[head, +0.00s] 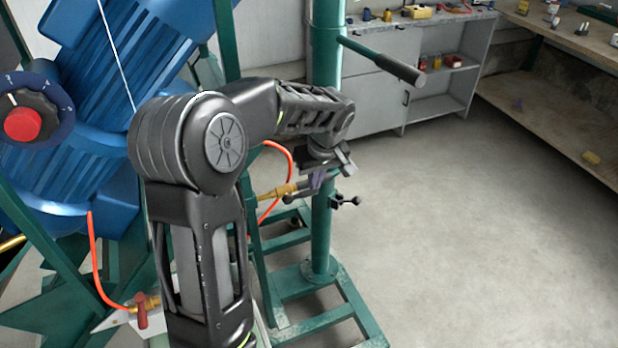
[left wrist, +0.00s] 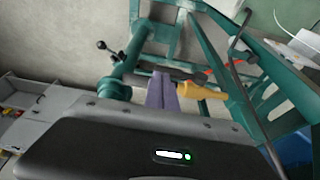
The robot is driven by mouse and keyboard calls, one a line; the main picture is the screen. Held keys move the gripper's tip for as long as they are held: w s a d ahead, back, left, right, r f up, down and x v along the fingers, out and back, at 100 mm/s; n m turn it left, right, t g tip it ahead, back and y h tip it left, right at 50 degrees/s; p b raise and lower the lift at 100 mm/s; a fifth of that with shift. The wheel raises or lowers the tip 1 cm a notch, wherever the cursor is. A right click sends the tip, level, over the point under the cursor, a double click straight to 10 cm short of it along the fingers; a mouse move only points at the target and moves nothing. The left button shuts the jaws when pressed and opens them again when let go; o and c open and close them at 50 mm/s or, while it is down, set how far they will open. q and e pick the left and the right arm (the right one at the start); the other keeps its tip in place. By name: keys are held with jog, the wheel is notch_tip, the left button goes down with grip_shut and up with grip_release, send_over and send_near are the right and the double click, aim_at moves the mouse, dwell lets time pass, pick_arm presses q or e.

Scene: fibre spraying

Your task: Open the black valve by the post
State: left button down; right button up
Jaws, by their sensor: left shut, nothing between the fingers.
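The green post (head: 323,90) stands right of my left arm in the head view. A brass valve fitting (head: 279,192) with an orange hose sits just left of the post; it also shows in the left wrist view (left wrist: 207,93). A dark bar, seemingly the black valve handle (left wrist: 186,76), lies beside the brass body, partly hidden by my fingers. My left gripper (head: 317,181) is shut and empty, its purple fingers (left wrist: 161,92) close to the valve; I cannot tell whether they touch the handle. My right gripper is out of view.
A black clamp knob (head: 346,201) sticks out of the post on the right. A lever with a black grip (head: 390,62) reaches out above. A red-handled valve (head: 141,310) and the blue motor (head: 150,60) are at left. The floor (head: 470,220) at right is clear.

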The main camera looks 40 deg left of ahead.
pick_arm(q)
jog(key=shift+r, duration=0.15)
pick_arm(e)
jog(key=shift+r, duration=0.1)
pick_arm(q)
jog(key=shift+r+p, duration=0.45)
jog(key=shift+r, duration=0.2)
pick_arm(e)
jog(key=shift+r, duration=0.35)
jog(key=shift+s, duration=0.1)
